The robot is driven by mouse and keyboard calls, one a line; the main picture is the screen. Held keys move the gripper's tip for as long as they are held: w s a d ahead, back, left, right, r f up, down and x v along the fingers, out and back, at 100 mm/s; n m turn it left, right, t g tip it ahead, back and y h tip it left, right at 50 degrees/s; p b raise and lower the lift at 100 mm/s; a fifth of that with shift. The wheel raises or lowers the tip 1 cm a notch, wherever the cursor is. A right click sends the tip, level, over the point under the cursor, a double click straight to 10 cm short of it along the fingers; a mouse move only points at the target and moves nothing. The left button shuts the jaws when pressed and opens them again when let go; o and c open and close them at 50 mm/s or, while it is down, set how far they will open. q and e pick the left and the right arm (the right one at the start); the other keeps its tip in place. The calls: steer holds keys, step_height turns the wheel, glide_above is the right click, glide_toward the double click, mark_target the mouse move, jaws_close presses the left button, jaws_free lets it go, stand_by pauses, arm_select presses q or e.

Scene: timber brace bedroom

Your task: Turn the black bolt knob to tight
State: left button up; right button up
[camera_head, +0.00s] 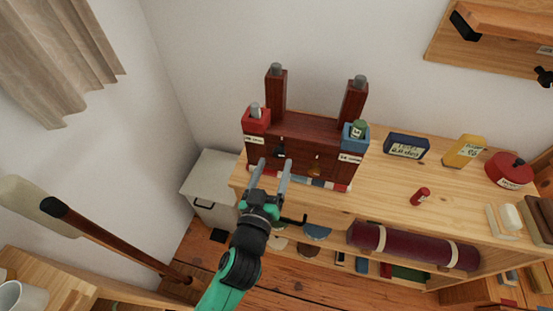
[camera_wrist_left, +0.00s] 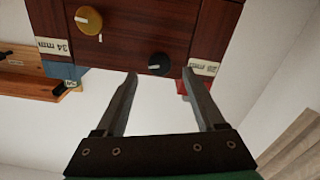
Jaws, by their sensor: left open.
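The black bolt knob (camera_head: 280,150) is on the front of the dark red-brown timber frame (camera_head: 310,128), left of a brass-yellow knob (camera_head: 314,168). In the left wrist view the black knob (camera_wrist_left: 159,64) shows just ahead of and between my fingertips. The yellow knob (camera_wrist_left: 88,20) is up and to the left there. My left gripper (camera_head: 274,163) is open and empty, pointing at the frame's front. I cannot tell that either finger touches the black knob. My right gripper is not in view.
The frame stands on a wooden shelf unit (camera_head: 395,185) against the wall. A red block (camera_head: 257,124) and a blue block (camera_head: 354,136) sit at its two ends. A dark blue box (camera_head: 406,146), yellow container (camera_head: 465,151) and small red item (camera_head: 420,196) stand to the right.

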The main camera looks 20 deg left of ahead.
mark_target(280, 150)
arm_select(q)
steer(key=shift+w+a, duration=0.15)
steer(key=shift+w, duration=0.6)
steer(key=shift+w+a, duration=0.1)
steer(key=shift+w, duration=0.6)
steer(key=shift+c, duration=0.3)
jaws_close()
